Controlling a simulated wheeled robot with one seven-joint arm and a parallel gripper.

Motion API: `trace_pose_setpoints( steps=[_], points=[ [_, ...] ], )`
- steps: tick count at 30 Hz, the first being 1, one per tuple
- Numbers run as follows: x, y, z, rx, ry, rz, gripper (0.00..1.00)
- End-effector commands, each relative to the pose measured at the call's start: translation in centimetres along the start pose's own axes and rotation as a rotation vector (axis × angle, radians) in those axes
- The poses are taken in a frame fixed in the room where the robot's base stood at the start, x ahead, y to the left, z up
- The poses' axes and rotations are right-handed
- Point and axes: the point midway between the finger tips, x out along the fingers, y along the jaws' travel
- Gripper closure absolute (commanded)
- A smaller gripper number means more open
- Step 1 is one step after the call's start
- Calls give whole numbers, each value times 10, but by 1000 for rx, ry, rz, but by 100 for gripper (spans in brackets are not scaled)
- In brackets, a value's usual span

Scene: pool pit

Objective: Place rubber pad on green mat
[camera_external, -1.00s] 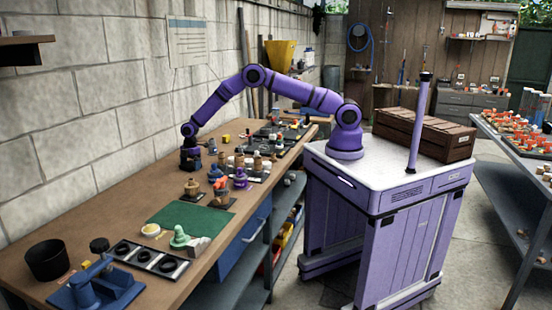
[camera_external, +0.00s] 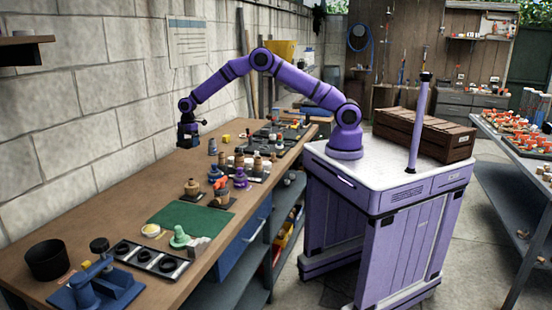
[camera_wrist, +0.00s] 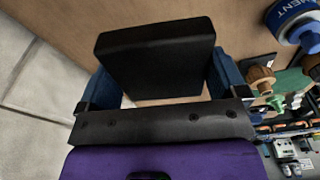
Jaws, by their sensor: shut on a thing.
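My gripper (camera_external: 188,142) is raised above the back of the long wooden bench, near the block wall. In the wrist view it (camera_wrist: 165,85) is shut on a thick black square pad (camera_wrist: 155,58), the rubber pad, with a blue finger on each side. The pad is clear of the bench. The green mat (camera_external: 185,214) lies flat on the bench, nearer the camera than my gripper. A pale dish and a light green knobbed piece stand at its near edge; most of the mat is bare.
Wooden-topped stamps (camera_external: 192,187) and purple and red pieces (camera_external: 240,178) stand just beyond the mat. A black tray with rings (camera_external: 145,258), a blue tool (camera_external: 92,288) and a black pot (camera_external: 47,260) are in front. The bench's wall side is mostly clear.

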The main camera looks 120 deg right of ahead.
Motion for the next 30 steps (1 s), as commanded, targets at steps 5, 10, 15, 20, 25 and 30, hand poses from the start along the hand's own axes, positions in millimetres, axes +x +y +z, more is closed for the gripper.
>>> trace_pose_setpoints(
  steps=[5,10,15,20,25,30],
  points=[
    [-29,-5,-9,-11,1,-1,38],
    [-24,-33,-34,-79,2,-11,38],
    [-20,-74,-66,-170,2,-24,38],
    [-16,-131,-103,-297,2,-40,38],
    [-11,-203,-137,-447,2,-60,38],
    [-9,-279,-162,-603,2,-78,38]
  ],
)
